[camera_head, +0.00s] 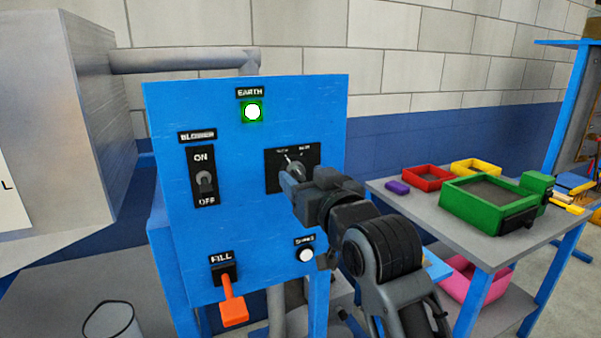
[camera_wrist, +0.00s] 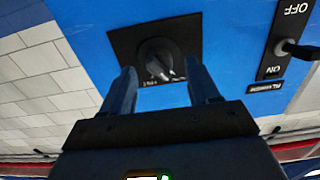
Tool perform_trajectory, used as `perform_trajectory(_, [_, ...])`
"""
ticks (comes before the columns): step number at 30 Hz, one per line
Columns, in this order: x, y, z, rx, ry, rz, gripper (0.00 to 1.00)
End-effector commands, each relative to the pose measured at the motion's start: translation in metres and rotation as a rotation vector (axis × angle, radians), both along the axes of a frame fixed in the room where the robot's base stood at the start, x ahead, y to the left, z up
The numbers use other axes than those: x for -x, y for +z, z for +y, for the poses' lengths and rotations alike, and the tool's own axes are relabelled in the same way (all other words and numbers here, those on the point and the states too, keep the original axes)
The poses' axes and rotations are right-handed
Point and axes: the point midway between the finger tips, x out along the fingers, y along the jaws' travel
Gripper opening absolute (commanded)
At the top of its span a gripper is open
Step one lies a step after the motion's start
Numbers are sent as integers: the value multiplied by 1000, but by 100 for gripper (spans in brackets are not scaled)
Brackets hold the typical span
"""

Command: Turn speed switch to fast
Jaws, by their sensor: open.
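The speed switch (camera_head: 296,165) is a dark rotary knob on a black plate, on the right part of the blue panel (camera_head: 240,135). Its pointer is toward the upper left in the head view, near the left of two small labels that are too small to read surely. My gripper (camera_head: 290,180) is in front of the knob and hides its lower part. In the wrist view, the gripper (camera_wrist: 160,88) is open, with one finger on each side of the knob (camera_wrist: 158,58). I cannot tell whether the fingers touch it.
A grey table (camera_head: 425,205) with coloured bins stands at the right. A large grey box (camera_head: 50,110) is at the left.

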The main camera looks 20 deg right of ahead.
Motion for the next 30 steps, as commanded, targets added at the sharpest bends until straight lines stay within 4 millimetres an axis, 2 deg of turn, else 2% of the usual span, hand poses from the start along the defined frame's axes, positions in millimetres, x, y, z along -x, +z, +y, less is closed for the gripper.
perform_trajectory(6, [-18, 0, 0, 0, 0, 0, 60])
perform_trajectory(15, [-20, -1, 0, 1, 0, 0, 59])
perform_trajectory(30, [-20, 0, 0, 1, 0, 0, 12])
